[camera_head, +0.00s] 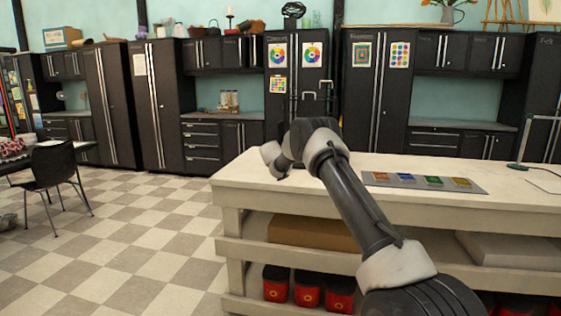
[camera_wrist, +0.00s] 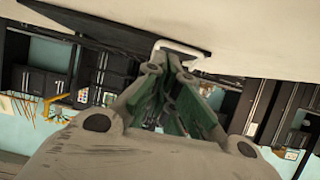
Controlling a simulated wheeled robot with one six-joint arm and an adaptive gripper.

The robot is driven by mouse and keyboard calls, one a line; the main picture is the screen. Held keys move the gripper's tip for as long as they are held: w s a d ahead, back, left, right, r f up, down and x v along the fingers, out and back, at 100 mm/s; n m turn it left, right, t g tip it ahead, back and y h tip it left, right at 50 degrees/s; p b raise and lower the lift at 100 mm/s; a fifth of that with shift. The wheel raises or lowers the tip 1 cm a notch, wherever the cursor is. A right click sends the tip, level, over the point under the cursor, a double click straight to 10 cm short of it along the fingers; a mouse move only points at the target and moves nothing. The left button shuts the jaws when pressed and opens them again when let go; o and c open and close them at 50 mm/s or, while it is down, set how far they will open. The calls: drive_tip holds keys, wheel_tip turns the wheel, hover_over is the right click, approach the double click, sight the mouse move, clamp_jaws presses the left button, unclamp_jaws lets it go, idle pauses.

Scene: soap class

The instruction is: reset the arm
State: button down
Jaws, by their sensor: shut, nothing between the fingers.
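My arm (camera_head: 358,205) rises from the bottom right and bends above the near left part of the pale workbench (camera_head: 245,178). In the wrist view my gripper (camera_wrist: 172,68) has its grey fingers with green inner faces drawn together. Nothing shows between them. In the head view the gripper is hard to pick out against the dark cabinets behind the arm's bend.
A grey tray (camera_head: 375,179) with several coloured pieces lies on the bench, right of my arm. A lamp stand (camera_head: 524,150) stands farther right. Red containers (camera_head: 307,292) sit on the lower shelf. A black chair (camera_head: 54,170) stands left; checkered floor between is clear.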

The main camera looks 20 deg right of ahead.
drive_tip(key=v, duration=0.9)
drive_tip(key=s+d+f+n+g+h, duration=0.1)
drive_tip(key=s+d+f+n+g, duration=0.2)
drive_tip(key=s+d+f+n, duration=0.25)
drive_tip(key=s+d+r+g, duration=0.1)
drive_tip(key=s+r+g, duration=0.15)
drive_tip(key=s, duration=0.65)
drive_tip(key=s+d+r+g, duration=0.1)
drive_tip(key=s+d+g, duration=0.15)
drive_tip(key=s, duration=0.55)
drive_tip(key=s+a+r+y, duration=0.2)
drive_tip(key=s+a, duration=0.3)
drive_tip(key=s, duration=0.9)
drive_tip(key=s+a+r+n+t+y, duration=0.1)
drive_tip(key=s+a+r+y, duration=0.2)
drive_tip(key=s, duration=1.2)
drive_tip(key=s+a+r+y, duration=0.3)
drive_tip(key=s+a+r, duration=0.3)
drive_tip(key=s, duration=0.9)
drive_tip(key=shift+a+t, duration=0.3)
drive_tip(key=shift+a, duration=0.2)
drive_tip(key=shift+s+d, duration=0.1)
